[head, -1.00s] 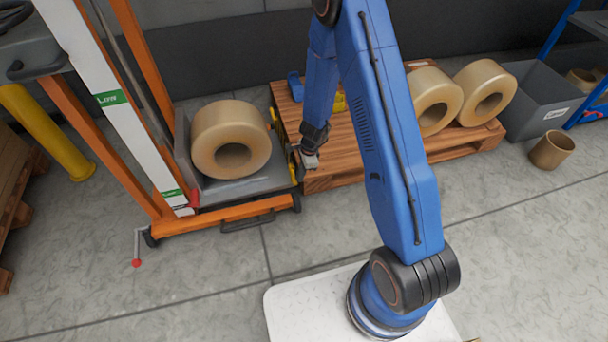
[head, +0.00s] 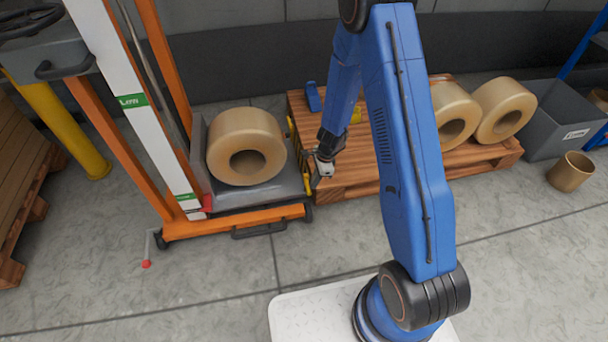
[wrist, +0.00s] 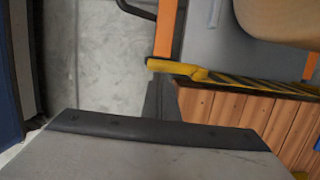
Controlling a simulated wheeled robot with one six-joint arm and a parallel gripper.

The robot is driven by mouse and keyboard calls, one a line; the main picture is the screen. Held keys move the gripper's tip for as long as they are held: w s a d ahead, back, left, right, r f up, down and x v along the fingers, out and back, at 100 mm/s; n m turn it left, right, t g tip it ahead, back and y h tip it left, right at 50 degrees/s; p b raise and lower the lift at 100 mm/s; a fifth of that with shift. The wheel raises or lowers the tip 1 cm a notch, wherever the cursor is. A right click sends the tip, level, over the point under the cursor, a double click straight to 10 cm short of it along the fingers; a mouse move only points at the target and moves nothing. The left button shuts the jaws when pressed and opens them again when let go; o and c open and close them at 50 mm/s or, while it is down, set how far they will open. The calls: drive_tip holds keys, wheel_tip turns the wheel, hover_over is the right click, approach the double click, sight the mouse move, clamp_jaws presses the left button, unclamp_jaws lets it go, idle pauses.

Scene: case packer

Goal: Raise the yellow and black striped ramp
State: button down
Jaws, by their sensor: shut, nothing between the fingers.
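The yellow and black striped ramp (wrist: 250,85) shows in the wrist view as a narrow strip along the pallet's edge, with a plain yellow bar (wrist: 172,67) at its left end. In the head view only bits of the ramp (head: 307,184) show, between the lift's platform and the pallet, partly behind my gripper. My gripper (head: 322,172) is shut and empty, pointing down close to the ramp's near end. In the wrist view its dark tip (wrist: 160,100) is just below the yellow bar; I cannot tell whether they touch.
An orange lift cart (head: 275,217) carries a large tan roll (head: 245,146) on its grey platform. A wooden pallet (head: 350,178) with more rolls (head: 503,110) stands to the right. A grey bin (head: 550,130) and a small tan tube (head: 570,172) are farther right. The front floor is clear.

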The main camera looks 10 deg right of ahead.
drive_tip(key=shift+a+r, duration=2.25)
drive_tip(key=shift+r, duration=1.35)
drive_tip(key=s+d+r+n+t, duration=0.1)
drive_tip(key=s+d+r+n, duration=0.15)
drive_tip(key=r, duration=0.65)
drive_tip(key=s+d+r+n, duration=0.1)
drive_tip(key=s+r+n, duration=0.3)
drive_tip(key=r, duration=0.5)
drive_tip(key=s+d+r+n+t, duration=0.1)
drive_tip(key=s+d+r+n, duration=0.2)
drive_tip(key=r, duration=0.7)
drive_tip(key=s+d+r+n+t+h, duration=0.1)
drive_tip(key=s+d+r+n, duration=0.1)
drive_tip(key=s, duration=0.5)
drive_tip(key=s+d+r+n, duration=0.3)
drive_tip(key=s+r, duration=0.3)
drive_tip(key=s, duration=0.2)
drive_tip(key=s+d+r+n+t+h, duration=0.1)
drive_tip(key=s+d+r+n, duration=0.1)
drive_tip(key=s, duration=0.5)
wheel_tip(320, 180, up, 2)
drive_tip(key=shift+s+d+r+n+t+h, duration=0.1)
drive_tip(key=shift+s+d+n+t+h, duration=0.2)
drive_tip(key=shift+n, duration=0.55)
